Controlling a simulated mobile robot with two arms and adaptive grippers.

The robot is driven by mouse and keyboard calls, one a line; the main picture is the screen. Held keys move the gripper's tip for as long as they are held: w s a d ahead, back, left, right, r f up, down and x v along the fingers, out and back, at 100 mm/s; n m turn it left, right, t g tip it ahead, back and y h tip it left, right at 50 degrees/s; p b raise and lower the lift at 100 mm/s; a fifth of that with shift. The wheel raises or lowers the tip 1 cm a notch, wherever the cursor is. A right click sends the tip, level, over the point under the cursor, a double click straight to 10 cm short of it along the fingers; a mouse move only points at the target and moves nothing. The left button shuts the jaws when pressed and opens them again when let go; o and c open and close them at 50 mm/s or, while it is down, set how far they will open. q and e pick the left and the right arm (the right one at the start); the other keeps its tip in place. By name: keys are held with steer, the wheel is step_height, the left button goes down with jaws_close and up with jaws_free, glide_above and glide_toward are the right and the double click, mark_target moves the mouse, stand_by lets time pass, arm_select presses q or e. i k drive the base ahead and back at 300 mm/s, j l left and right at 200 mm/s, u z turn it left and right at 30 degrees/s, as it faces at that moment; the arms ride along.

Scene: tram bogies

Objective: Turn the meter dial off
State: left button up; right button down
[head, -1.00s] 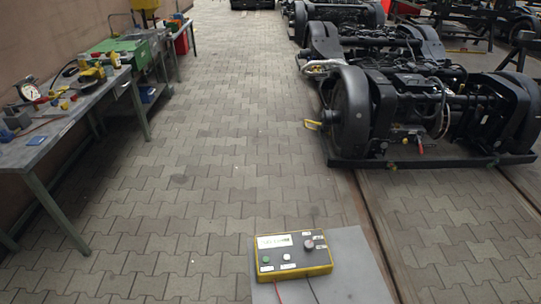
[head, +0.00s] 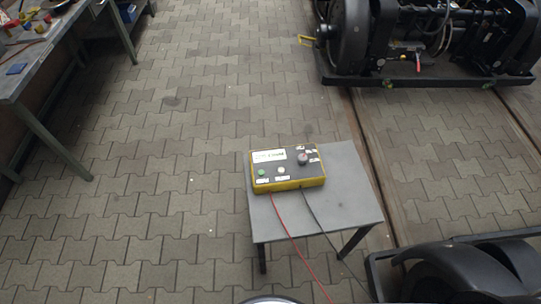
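The meter (head: 287,168) is a yellow box with a dark grey top face. It lies on a small grey table (head: 318,222) in the middle of the head view. Its round dark dial (head: 303,159) is at the right of the top face; its exact setting is too small to tell. A green button (head: 262,172), a pale button (head: 281,170) and a pale label or display are also on the face. A red lead and a black lead run from its front edge. Neither of my grippers is in view.
A workbench (head: 48,62) with tools stands at the upper left. A bogie (head: 420,45) stands at the upper right, and part of another dark wheel assembly (head: 470,272) is at the lower right. Paved floor (head: 150,190) left of the table is clear. Rails run right of it.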

mark_target(302, 159)
steer(key=j+z, duration=0.1)
steer(key=z, duration=0.65)
steer(key=j+z, duration=0.15)
steer(key=z, duration=0.65)
steer(key=k+j, duration=0.35)
steer(key=i+j, duration=0.15)
steer(key=i, duration=0.4)
steer(key=l+z, duration=0.05)
